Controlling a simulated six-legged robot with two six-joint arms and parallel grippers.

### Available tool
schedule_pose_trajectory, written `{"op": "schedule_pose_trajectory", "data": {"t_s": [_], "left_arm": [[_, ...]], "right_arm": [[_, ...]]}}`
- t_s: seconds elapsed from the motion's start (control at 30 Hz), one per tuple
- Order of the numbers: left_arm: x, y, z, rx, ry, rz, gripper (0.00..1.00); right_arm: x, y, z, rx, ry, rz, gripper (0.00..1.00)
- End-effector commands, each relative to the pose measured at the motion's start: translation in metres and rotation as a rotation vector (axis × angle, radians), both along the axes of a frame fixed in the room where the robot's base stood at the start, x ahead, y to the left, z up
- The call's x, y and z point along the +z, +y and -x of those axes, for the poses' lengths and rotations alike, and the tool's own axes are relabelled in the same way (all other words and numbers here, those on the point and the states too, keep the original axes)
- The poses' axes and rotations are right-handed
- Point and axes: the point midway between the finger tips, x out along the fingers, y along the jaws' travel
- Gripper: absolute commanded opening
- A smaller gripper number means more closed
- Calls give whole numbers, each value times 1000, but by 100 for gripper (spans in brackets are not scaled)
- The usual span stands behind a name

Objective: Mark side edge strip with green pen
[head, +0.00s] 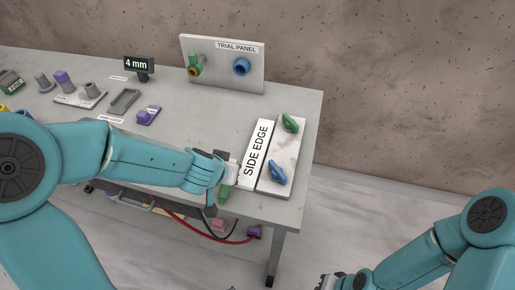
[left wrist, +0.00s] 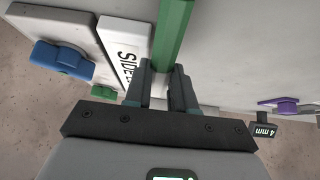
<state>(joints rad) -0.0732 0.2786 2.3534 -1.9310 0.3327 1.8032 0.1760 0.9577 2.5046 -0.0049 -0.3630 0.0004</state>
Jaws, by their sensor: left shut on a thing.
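The white side edge strip (head: 262,133), lettered SIDE EDGE, lies near the table's right end. It also shows in the left wrist view (left wrist: 118,33), partly hidden by a finger. My left gripper (head: 231,178) is at the strip's near left end. In the left wrist view my left gripper (left wrist: 161,88) is shut on the green pen (left wrist: 173,30). In the head view the green pen (head: 227,191) shows just below the fingers. I cannot tell whether its tip touches the strip. My right gripper (head: 325,283) is barely in view at the bottom edge, away from the table.
A grey slab (head: 285,152) with a green knob (head: 290,123) and a blue knob (head: 277,172) lies right of the strip. The trial panel (head: 248,72) stands at the back. A purple-topped piece (head: 149,115) and grey tray (head: 124,102) lie left. The table middle is clear.

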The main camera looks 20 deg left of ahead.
Motion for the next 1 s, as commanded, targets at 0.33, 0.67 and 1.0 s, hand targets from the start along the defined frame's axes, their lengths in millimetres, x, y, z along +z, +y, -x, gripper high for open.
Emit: {"op": "schedule_pose_trajectory", "data": {"t_s": [0.33,0.67,1.0], "left_arm": [[-2,0,2,-1,6,-1,0],[-2,0,2,0,-2,19,0],[0,2,-1,26,-12,46,0]], "right_arm": [[0,0,0,0,0,0,0],[0,0,0,0,0,0,0],[0,0,0,0,0,0,0]]}}
